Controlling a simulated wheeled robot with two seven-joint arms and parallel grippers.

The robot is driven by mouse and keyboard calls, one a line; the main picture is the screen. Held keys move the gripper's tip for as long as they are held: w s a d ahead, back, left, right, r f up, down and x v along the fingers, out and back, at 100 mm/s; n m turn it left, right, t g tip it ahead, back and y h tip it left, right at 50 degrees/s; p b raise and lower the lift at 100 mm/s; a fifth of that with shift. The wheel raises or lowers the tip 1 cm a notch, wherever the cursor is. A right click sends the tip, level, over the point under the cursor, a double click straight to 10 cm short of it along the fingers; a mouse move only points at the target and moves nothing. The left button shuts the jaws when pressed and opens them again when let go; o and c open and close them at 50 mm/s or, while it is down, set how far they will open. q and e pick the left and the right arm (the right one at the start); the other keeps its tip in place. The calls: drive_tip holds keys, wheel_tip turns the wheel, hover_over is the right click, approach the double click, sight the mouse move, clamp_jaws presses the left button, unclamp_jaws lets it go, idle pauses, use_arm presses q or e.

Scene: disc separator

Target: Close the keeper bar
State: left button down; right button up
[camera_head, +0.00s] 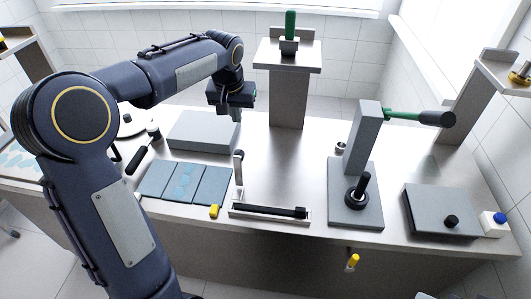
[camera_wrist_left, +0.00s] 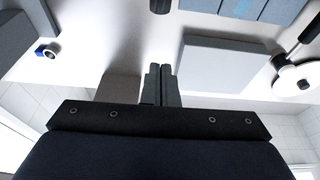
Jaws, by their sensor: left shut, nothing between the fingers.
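My left gripper (camera_head: 235,113) points down above the table, near the right edge of a grey block. Its fingers are shut and empty, and they show side by side in the left wrist view (camera_wrist_left: 161,85). A slim upright post (camera_head: 239,168) with a dark top stands in front of the gripper, apart from it. A long black bar (camera_head: 270,210) lies in a pale tray (camera_head: 237,212) at the table's front edge. I cannot tell for certain which of these is the keeper bar. My right gripper is not in view.
The grey block (camera_head: 200,130) and blue-grey panels (camera_head: 183,183) lie to the left. A press-like stand (camera_head: 360,140) with a green lever (camera_head: 402,115) stands to the right. A pedestal (camera_head: 288,95) rises behind. The table between post and stand is clear.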

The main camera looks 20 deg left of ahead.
use_arm(q)
drive_tip(key=p, duration=0.2)
hover_over(239, 168)
drive_tip(key=w+a, duration=0.2)
drive_tip(key=w, duration=0.3)
wheel_tip(239, 168, down, 10)
drive_tip(key=shift+s+d+r, duration=0.15)
drive_tip(key=shift+s, duration=0.1)
drive_tip(key=shift+b, duration=0.35)
